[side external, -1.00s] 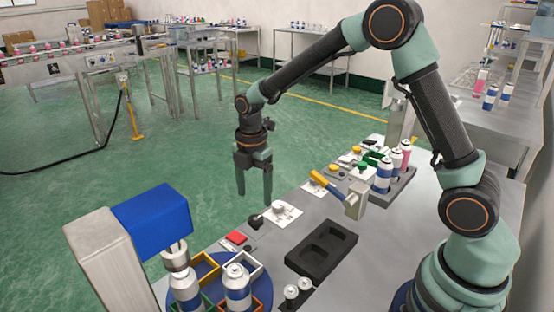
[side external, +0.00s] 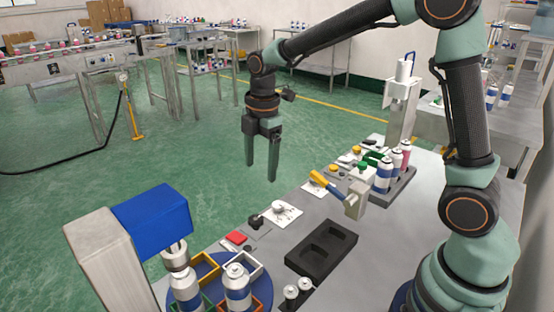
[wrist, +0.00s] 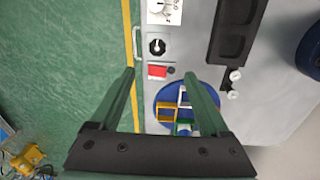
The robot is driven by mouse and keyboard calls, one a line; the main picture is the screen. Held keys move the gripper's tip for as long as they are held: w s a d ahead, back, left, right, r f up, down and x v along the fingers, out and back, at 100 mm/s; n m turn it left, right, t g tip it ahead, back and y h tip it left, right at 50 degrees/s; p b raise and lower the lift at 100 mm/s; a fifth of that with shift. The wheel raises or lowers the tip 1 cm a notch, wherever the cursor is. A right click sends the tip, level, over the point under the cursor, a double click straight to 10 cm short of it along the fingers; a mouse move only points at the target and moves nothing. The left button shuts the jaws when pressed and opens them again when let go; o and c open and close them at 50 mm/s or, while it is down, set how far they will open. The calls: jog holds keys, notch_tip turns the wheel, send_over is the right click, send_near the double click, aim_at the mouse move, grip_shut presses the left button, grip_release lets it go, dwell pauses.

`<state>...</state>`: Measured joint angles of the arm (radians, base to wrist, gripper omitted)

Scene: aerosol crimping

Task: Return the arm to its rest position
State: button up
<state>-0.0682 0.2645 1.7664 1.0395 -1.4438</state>
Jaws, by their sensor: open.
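My gripper (side external: 262,178) is open and empty in the side external view. It hangs with its fingers pointing down, in the air over the far edge of the grey bench (side external: 275,262). Nothing is between its fingers. In the wrist view my gripper (wrist: 160,80) shows two green fingers spread wide apart, with the bench edge, a black knob and a red button between them. My arm reaches up and over from its base at the right of the side external view.
A blue-headed crimping machine (side external: 155,222) stands front left over a round blue turntable (side external: 207,300) with coloured holders and cans. A black two-pocket tray (side external: 322,248), a yellow-handled lever (side external: 327,187) and a rack of cans (side external: 385,175) are on the bench. Air around my gripper is clear.

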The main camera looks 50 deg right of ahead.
jog(key=s+d+r+m+t, duration=0.1)
jog(key=s+r+m+t, duration=0.1)
jog(key=s+m, duration=0.5)
jog(key=s+d+r+m+t, duration=0.2)
jog(key=s+r+m, duration=0.3)
jog(key=m, duration=0.5)
jog(key=shift+s+t, duration=0.4)
jog(key=shift+s, duration=0.65)
